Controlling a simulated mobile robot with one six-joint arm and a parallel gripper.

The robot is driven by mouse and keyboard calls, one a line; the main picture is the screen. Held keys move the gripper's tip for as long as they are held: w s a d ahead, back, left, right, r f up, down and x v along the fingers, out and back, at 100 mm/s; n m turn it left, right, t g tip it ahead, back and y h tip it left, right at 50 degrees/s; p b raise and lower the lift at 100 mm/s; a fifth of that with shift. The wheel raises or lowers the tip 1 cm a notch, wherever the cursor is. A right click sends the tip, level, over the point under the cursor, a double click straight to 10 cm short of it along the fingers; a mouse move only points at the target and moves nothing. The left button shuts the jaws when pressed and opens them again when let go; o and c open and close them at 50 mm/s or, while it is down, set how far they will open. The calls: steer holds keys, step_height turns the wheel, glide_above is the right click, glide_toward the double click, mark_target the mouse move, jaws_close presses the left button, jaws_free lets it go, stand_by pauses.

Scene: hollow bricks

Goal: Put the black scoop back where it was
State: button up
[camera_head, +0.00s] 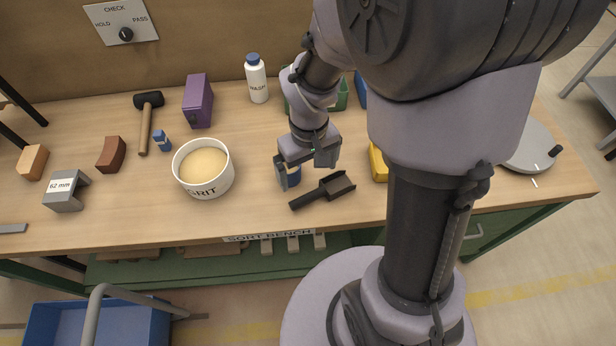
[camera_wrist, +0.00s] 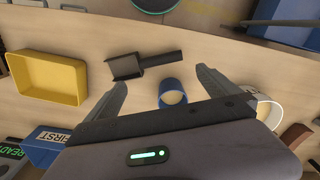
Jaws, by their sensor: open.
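The black scoop (camera_head: 322,190) lies on the bench near its front edge, with its pan to the right and its handle to the left. It also shows in the wrist view (camera_wrist: 128,66), lying flat and apart from my fingers. My gripper (camera_head: 303,168) is open and empty, just behind the scoop in the head view. A small blue cup (camera_head: 294,176) stands below my gripper, partly hidden by a finger. In the wrist view the cup (camera_wrist: 171,88) shows pale contents and stands between the open fingers (camera_wrist: 160,80).
A white GRIT tub (camera_head: 205,190) stands left of my gripper. A yellow tray (camera_wrist: 77,70) is on the scoop's pan side. A white bottle (camera_head: 257,80), purple block (camera_head: 198,100) and mallet (camera_head: 148,105) are farther back. Bare bench lies between the tub and the scoop.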

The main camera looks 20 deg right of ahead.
steer(key=s+a+r+m+t, duration=0.1)
steer(key=s+r+m+t, duration=0.1)
steer(key=r, duration=0.4)
steer(key=s+a+r+m+t+y, duration=0.1)
steer(key=s+a+r, duration=0.1)
steer(key=s+r, duration=0.2)
steer(key=s+a+r+m+t+y, duration=0.1)
steer(key=s+r, duration=0.3)
steer(key=r, duration=0.5)
steer(key=shift+a+r+m+t, duration=0.3)
steer(key=shift+a+m+t, duration=0.45)
steer(key=shift+m+t, duration=0.05)
steer(key=shift+s, duration=0.1)
